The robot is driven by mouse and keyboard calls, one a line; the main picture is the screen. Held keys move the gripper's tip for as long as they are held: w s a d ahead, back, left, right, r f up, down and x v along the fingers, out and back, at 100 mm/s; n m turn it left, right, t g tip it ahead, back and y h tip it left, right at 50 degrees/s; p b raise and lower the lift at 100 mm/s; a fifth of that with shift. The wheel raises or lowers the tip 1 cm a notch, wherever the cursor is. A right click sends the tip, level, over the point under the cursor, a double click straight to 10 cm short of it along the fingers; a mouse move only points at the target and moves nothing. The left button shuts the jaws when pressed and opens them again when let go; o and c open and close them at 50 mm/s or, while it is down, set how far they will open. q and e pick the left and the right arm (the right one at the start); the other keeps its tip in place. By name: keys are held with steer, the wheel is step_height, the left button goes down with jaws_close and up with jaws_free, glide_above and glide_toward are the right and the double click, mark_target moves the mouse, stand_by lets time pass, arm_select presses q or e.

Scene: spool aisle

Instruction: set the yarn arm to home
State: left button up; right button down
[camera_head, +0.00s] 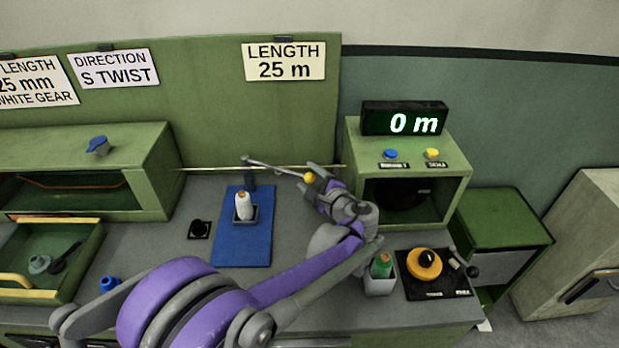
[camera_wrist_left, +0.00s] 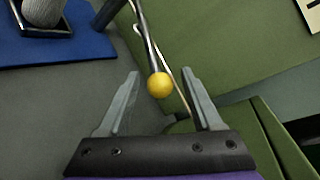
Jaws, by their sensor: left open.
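The yarn arm (camera_head: 274,167) is a thin grey rod on a dark post (camera_head: 250,181) behind the blue mat, reaching to the right. It ends in a yellow ball (camera_head: 309,177). My left gripper (camera_head: 316,180) is open at that end. In the left wrist view the yellow ball (camera_wrist_left: 160,85) shows between the two spread fingers (camera_wrist_left: 161,76), with a visible gap on each side. The rod (camera_wrist_left: 146,35) runs away from the ball toward the top. My right gripper is not in view.
A white spool (camera_head: 243,205) stands in a dark holder on the blue mat (camera_head: 233,249). A thin brass rod (camera_head: 215,169) runs behind the yarn arm. A green box (camera_head: 462,158) with a "0 m" display (camera_head: 405,118) stands right of my gripper. A green spool (camera_head: 381,265) stands in front.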

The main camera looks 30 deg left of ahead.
arm_select(q)
jaws_close()
stand_by(1.4)
